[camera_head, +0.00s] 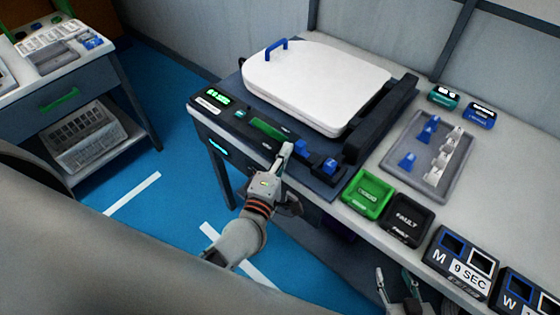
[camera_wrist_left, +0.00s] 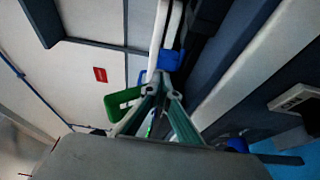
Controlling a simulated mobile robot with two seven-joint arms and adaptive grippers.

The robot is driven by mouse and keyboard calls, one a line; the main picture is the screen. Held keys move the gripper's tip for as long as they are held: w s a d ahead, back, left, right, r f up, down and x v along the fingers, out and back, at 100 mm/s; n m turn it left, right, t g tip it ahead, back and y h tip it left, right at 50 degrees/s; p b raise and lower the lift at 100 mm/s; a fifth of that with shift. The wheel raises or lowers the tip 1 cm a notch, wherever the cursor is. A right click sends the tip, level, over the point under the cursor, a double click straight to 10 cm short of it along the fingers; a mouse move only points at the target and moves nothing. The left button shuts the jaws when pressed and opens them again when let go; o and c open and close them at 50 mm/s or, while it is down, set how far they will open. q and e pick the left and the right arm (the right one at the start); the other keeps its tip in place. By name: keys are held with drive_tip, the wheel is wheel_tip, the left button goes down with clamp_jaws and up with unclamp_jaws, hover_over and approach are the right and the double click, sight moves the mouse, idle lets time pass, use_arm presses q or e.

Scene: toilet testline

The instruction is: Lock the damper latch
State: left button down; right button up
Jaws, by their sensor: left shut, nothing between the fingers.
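A white toilet seat lid (camera_head: 318,82) with a blue handle (camera_head: 278,47) lies closed on the dark test fixture (camera_head: 222,118). Blue parts (camera_head: 330,166) sit at the fixture's front right corner; I cannot tell which is the damper latch. My left gripper (camera_head: 286,148) is shut and empty, its tips at the fixture's front edge just left of those blue parts. In the left wrist view its fingertips (camera_wrist_left: 160,82) meet close to a blue part (camera_wrist_left: 170,61); contact is unclear. My right gripper (camera_head: 396,280) is open and empty at the bottom, below the bench edge.
A green bin (camera_head: 368,194) and a black FAULT bin (camera_head: 407,220) stand right of the fixture. A grey tray (camera_head: 463,170) holds blue and white parts. Labelled boxes (camera_head: 464,262) line the bench at lower right. Another table (camera_head: 95,75) stands at left.

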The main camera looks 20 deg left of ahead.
use_arm(q)
drive_tip(key=shift+w, duration=0.6)
drive_tip(key=shift+s+d+p, duration=0.25)
drive_tip(key=shift+d, duration=0.4)
drive_tip(key=shift+s+d+p, duration=0.2)
drive_tip(key=shift+d, duration=0.4)
